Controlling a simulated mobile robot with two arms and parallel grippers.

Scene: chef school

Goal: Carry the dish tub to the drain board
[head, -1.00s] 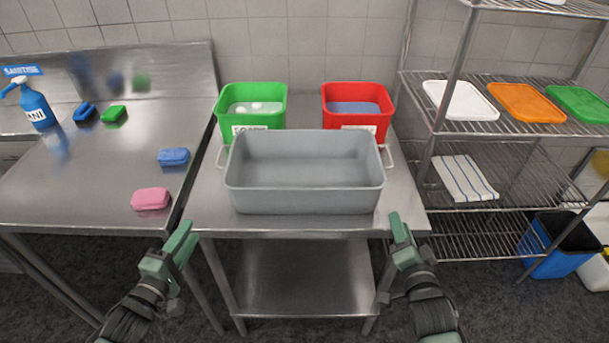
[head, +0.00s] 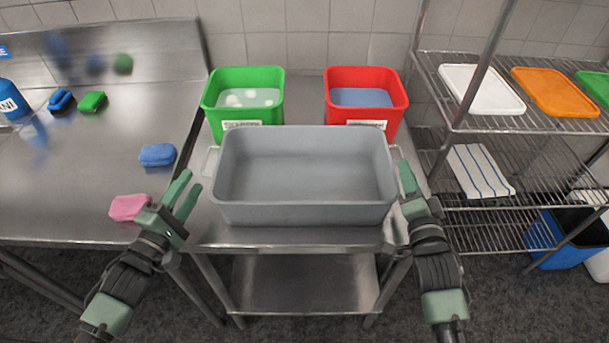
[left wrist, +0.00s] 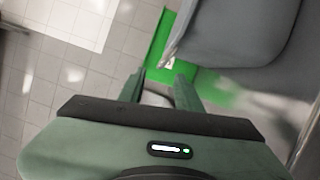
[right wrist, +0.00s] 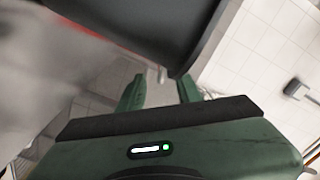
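The grey dish tub (head: 305,213) stands empty and level on a small steel table. It has a pale wire handle at its left end (head: 208,160) and another at its right end, partly hidden by my right gripper. My left gripper (head: 184,192) is open, just left of and below the left handle. In the left wrist view the tub (left wrist: 235,30) lies just beyond the open fingers (left wrist: 160,82). My right gripper (head: 404,178) is open close to the right handle. In the right wrist view the tub (right wrist: 150,22) is beyond the open fingers (right wrist: 158,85). I cannot tell whether either touches.
A green bin (head: 212,103) and a red bin (head: 398,104) stand behind the tub. The steel counter (head: 60,185) at left, possibly the drain board, holds several sponges and a spray bottle (head: 12,102). A wire rack (head: 470,130) with trays stands at right.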

